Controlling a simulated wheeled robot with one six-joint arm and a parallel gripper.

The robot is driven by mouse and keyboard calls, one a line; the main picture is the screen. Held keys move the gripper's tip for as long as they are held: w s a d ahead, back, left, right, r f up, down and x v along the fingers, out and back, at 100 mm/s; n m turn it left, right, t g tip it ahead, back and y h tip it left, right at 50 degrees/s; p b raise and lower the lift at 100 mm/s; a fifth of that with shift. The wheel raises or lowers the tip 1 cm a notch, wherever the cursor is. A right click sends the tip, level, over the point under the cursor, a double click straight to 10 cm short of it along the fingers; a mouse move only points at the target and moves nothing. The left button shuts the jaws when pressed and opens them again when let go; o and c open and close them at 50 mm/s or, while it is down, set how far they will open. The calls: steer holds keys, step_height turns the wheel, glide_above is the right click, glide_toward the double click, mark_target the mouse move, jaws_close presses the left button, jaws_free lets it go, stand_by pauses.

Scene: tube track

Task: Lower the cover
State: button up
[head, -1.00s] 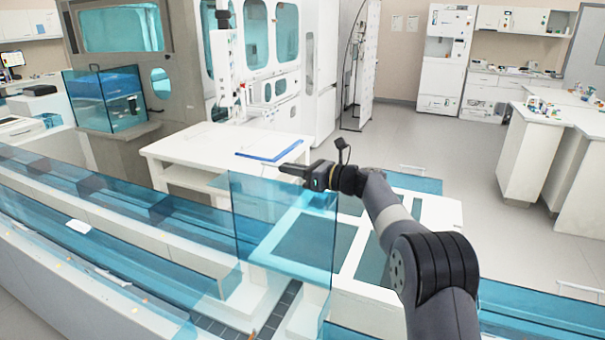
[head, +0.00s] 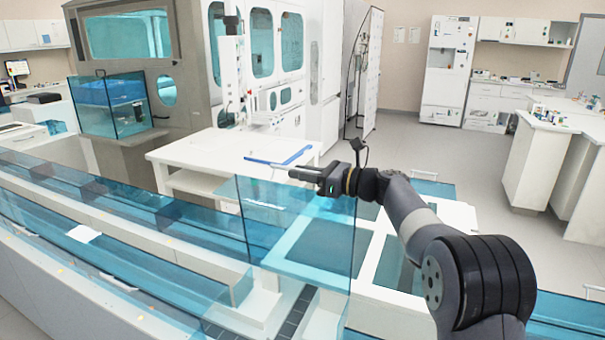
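A clear blue panel (head: 312,225), which looks like the cover, stands upright above the tube track at the picture's centre. Its top edge is just below my gripper (head: 304,177). My gripper is level, with its fingers pointing left, over or behind that top edge. I cannot tell whether it touches the panel. The fingers are small and seen from the side, so their gap is unclear. Nothing is visibly held.
The long track (head: 130,215) with blue clear walls runs along the left. A white table (head: 195,150) with a blue-edged item (head: 283,159) stands behind the panel. A glass box (head: 112,105) stands at the back left. Open floor (head: 425,160) lies to the right.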

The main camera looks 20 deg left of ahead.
steer(key=shift+o, duration=1.3)
steer(key=shift+d, duration=0.1)
steer(key=s+d+b, duration=0.1)
steer(key=d, duration=0.9)
steer(key=shift+s+d+b, duration=0.25)
steer(key=shift+d+b, duration=0.05)
steer(key=shift+b, duration=0.1)
